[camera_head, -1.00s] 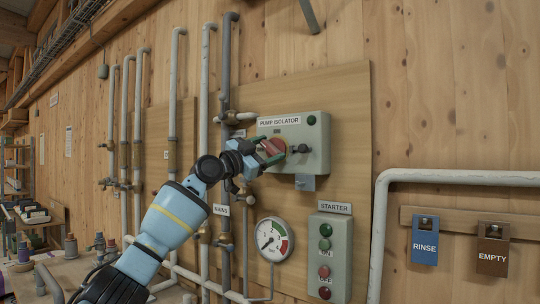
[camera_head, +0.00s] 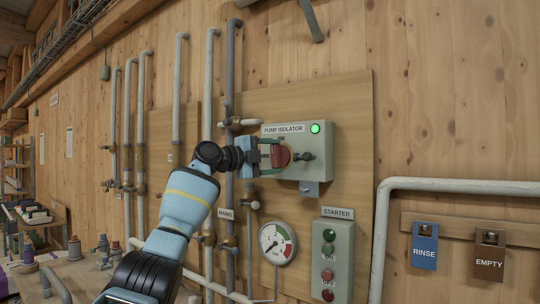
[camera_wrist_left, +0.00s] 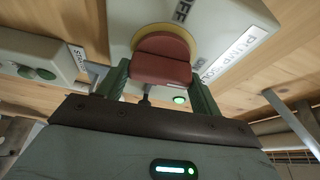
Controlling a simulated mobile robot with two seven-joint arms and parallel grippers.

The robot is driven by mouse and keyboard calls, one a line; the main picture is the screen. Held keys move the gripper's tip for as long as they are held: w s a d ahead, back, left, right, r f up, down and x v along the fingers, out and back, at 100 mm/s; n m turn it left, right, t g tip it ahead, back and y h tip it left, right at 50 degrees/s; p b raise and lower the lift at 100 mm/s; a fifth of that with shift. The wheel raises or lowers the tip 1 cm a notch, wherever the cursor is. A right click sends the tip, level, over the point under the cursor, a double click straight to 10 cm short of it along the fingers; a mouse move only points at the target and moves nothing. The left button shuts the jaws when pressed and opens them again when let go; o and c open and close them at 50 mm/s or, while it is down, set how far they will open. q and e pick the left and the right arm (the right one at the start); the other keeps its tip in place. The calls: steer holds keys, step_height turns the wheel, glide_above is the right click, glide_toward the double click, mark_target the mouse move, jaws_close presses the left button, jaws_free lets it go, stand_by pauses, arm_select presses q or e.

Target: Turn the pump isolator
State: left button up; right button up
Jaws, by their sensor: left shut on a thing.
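The pump isolator (camera_head: 316,145) is a grey-green box on the wooden panel, labelled PUMP ISOLATOR, with a lit green lamp (camera_head: 315,128) at its upper right. Its red knob (camera_head: 283,156) sits between the fingers of my left gripper (camera_head: 275,154), which is shut on it. In the left wrist view the red knob (camera_wrist_left: 161,68) stands on a yellow disc (camera_wrist_left: 165,40), with a green finger on each side. The lamp also glows in the left wrist view (camera_wrist_left: 180,99). Part of the box's left side is hidden behind my gripper. My right gripper is not in view.
Below the isolator are a round gauge (camera_head: 276,243) and a STARTER box (camera_head: 330,262) with several buttons. Vertical pipes (camera_head: 211,90) run along the wall at left. A white pipe (camera_head: 450,186) and RINSE (camera_head: 425,247) and EMPTY (camera_head: 489,257) tags are at right.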

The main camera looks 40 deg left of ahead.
arm_select(q)
steer(key=shift+m, duration=0.4)
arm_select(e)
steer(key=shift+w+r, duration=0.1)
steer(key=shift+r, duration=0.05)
arm_select(q)
steer(key=o, duration=1)
steer(key=b+v, duration=0.1)
steer(key=v, duration=0.7)
steer(key=shift+r, duration=0.1)
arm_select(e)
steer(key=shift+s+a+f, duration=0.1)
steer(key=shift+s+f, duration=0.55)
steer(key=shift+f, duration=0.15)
